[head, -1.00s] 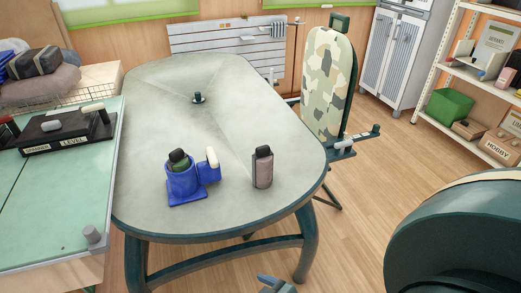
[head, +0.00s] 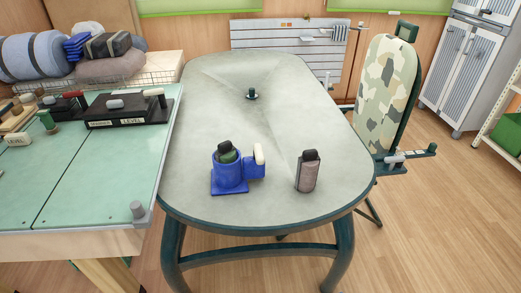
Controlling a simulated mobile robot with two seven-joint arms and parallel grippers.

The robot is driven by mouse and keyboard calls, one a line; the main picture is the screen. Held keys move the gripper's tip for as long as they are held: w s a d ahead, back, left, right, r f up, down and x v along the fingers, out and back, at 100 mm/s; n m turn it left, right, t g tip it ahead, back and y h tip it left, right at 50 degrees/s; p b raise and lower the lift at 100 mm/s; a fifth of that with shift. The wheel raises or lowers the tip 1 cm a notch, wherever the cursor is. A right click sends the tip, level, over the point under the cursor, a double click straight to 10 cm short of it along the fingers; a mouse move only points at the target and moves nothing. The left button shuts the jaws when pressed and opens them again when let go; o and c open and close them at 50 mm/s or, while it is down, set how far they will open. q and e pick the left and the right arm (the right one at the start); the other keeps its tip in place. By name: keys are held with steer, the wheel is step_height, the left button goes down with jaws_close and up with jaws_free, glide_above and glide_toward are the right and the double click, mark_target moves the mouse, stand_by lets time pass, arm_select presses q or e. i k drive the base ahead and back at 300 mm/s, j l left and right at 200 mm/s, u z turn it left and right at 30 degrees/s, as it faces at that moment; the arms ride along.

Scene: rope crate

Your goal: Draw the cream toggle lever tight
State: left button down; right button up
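A blue clamp-like fixture (head: 229,178) stands on the grey-green oval table (head: 280,120), near its front. A dark green, black-topped piece (head: 226,152) sits in its round cup. A cream lever (head: 259,154) stands upright at the fixture's right side. Another cream lever-like piece (head: 154,93) sits at the right end of a black box (head: 128,112) on the left green-topped table; the box carries a label reading LEVEL. Neither of my grippers shows in the head view.
A pinkish-grey bottle with a black cap (head: 308,172) stands right of the fixture. A small dark knob (head: 252,94) is farther back on the table. The green-topped table (head: 95,185) adjoins on the left. Floor at right is clear.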

mark_target(258, 151)
steer(key=i+l, duration=0.15)
steer(key=l, duration=0.15)
steer(key=i+l+u, duration=0.15)
steer(key=l, duration=0.2)
steer(key=i+l, duration=0.15)
steer(key=l, duration=0.15)
steer(key=i+l+u, duration=0.15)
steer(key=l, duration=0.2)
